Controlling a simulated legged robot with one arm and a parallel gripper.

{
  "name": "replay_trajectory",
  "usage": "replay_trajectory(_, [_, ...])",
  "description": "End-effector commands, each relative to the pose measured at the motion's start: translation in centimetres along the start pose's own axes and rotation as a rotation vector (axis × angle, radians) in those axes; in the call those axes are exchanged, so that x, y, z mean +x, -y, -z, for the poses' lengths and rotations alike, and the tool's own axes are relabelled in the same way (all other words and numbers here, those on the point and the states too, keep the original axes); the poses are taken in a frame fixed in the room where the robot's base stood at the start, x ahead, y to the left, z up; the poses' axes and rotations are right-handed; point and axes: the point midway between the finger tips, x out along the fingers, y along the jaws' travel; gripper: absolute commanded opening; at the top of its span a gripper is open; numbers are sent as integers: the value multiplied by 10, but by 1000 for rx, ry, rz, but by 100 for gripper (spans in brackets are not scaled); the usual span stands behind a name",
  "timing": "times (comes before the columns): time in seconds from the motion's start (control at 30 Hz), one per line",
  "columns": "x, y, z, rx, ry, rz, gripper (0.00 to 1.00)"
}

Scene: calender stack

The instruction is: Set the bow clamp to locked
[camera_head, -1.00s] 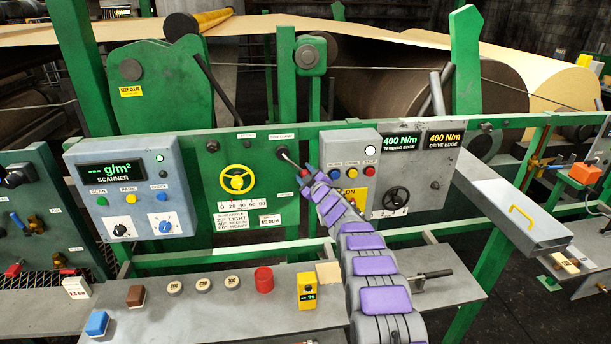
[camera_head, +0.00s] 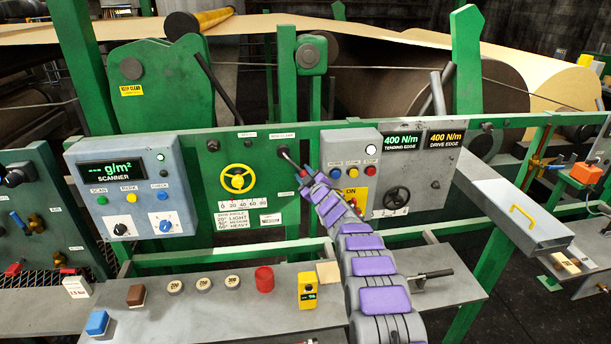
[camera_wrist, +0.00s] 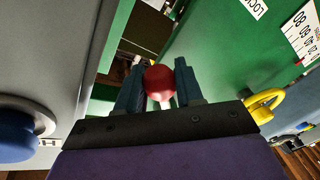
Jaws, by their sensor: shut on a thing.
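The bow clamp appears as a short dark lever (camera_head: 293,162) on the green panel, right of the yellow handwheel. It slopes down to the right from its pivot to a red knob (camera_head: 303,173). My gripper (camera_head: 307,181) is at the lever's lower end, and the purple arm hides part of that area. In the wrist view the red knob (camera_wrist: 160,82) sits between the two dark fingers of my gripper (camera_wrist: 160,88), which are closed around it. A white label reading "LOCK…" (camera_wrist: 254,7) is cut off at the top edge.
The yellow handwheel (camera_head: 237,179) and its scale are left of the lever. Below, a grey bench (camera_head: 240,310) carries several small items.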

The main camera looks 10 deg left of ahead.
Motion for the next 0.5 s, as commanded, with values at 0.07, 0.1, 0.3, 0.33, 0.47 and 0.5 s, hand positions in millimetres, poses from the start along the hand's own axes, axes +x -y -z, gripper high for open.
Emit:
replay_trajectory(0.07, [1, 7, -2, 38, -6, -4, 0])
replay_trajectory(0.1, [1, 10, -2, 61, -11, -8, 0])
replay_trajectory(0.3, [5, 28, -1, 213, -41, -36, 0])
replay_trajectory(0.33, [5, 30, -1, 238, -45, -41, 0])
replay_trajectory(0.47, [8, 41, 2, 347, -65, -62, 0])
replay_trajectory(0.5, [9, 44, 3, 379, -71, -68, 0])
